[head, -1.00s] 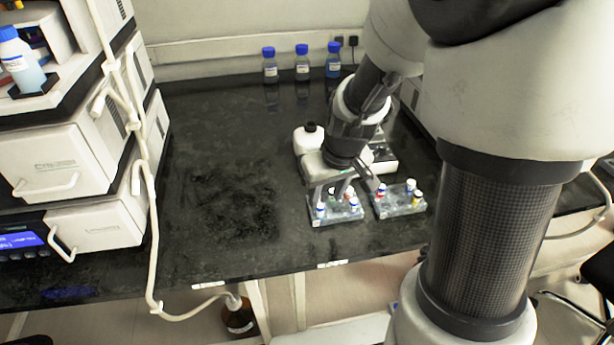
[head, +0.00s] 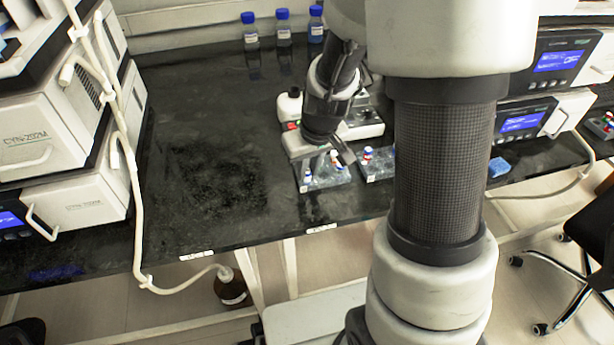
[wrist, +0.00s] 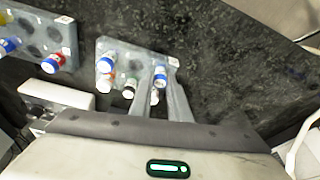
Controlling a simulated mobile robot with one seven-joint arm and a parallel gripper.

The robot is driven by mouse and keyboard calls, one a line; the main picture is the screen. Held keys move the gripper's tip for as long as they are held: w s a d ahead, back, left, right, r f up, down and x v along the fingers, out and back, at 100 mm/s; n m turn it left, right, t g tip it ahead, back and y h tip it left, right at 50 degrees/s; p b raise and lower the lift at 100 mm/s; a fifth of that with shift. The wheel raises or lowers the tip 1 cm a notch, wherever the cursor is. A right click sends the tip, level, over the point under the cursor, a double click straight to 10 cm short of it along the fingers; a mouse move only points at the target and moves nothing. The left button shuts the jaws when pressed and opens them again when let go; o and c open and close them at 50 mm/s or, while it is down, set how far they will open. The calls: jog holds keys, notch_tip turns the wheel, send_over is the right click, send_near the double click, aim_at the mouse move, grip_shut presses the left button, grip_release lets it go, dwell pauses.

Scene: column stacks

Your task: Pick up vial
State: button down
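My gripper (wrist: 160,82) reaches down over a clear vial rack (wrist: 112,48) in the wrist view. Its two fingers are apart, with a blue-capped vial (wrist: 160,72) showing between them. I see no contact between the fingers and this vial. Several other capped vials stand in the same rack, including a blue-capped one (wrist: 105,65) and a white-capped one (wrist: 130,88) left of the fingers. In the head view my gripper (head: 320,160) is over the left rack (head: 325,184), and the fingertips are too small to make out. Which vial is meant is unclear.
A second vial rack (head: 376,177) stands just to the right; it also shows in the wrist view (wrist: 35,38). A white device (head: 362,122) is behind the racks. Blue-capped bottles (head: 283,28) stand at the back. The dark bench (head: 210,170) is clear to the left.

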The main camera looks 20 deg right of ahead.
aim_at(308, 172)
notch_tip(308, 172, up, 10)
jog(key=p, duration=0.3)
dwell(0.3)
